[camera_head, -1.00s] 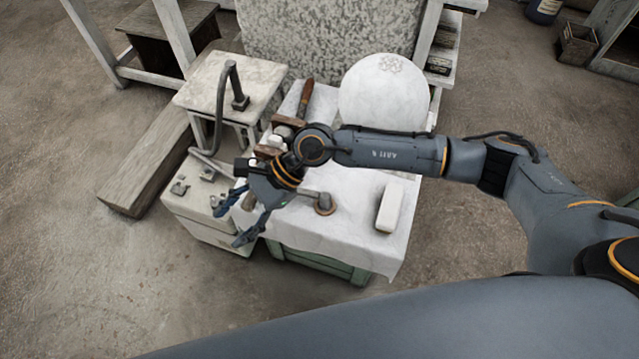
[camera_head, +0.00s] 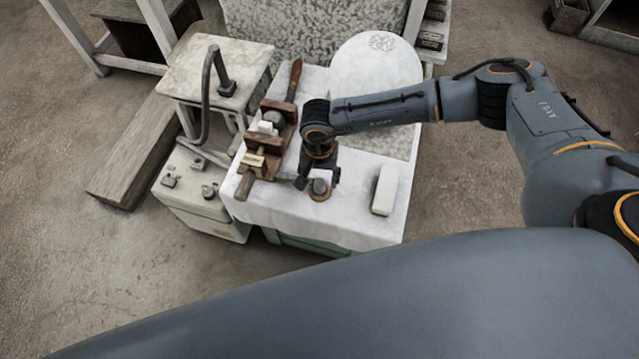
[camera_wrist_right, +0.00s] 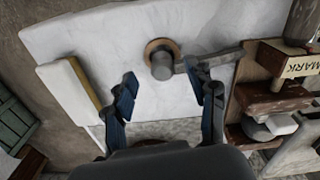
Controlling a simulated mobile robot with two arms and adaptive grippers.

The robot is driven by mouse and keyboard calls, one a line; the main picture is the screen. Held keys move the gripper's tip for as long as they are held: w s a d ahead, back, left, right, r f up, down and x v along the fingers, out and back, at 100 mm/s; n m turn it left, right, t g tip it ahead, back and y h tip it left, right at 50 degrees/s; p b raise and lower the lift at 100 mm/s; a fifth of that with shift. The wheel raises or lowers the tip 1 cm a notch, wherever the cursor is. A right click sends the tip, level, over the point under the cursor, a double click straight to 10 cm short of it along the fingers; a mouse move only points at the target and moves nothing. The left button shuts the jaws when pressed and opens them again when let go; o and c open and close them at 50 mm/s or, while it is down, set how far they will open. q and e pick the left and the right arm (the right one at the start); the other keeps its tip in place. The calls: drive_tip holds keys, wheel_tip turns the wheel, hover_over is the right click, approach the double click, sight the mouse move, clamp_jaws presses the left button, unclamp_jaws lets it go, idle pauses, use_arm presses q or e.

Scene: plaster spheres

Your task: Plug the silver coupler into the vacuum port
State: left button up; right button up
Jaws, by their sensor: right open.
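A short silver-grey cylinder with a grey bar on one side, which looks like the coupler, rests on a round brown ring (camera_head: 320,192) on the white-covered table. In the right wrist view, the cylinder (camera_wrist_right: 162,66) stands ahead of and between my open fingers, not held. My right gripper (camera_head: 318,179) is low over the table, close to it, partly hidden by its own wrist. The white box at the left bears small metal fittings (camera_head: 209,190); I cannot tell which, if any, is the vacuum port. My left gripper is out of view.
Wooden blocks and a clamp-like fixture (camera_head: 257,160) stand left of my right gripper. A white bar (camera_head: 385,190) lies to its right. A large white disc (camera_head: 375,75) stands behind. A curved grey hose (camera_head: 207,95) rises from the stone-topped stool (camera_head: 180,75) at the left.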

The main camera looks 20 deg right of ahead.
sight(320, 181)
drive_tip(key=f, duration=0.2)
drive_tip(key=w+f, duration=0.1)
drive_tip(key=f, duration=0.2)
drive_tip(key=shift+d, duration=0.2)
clamp_jaws()
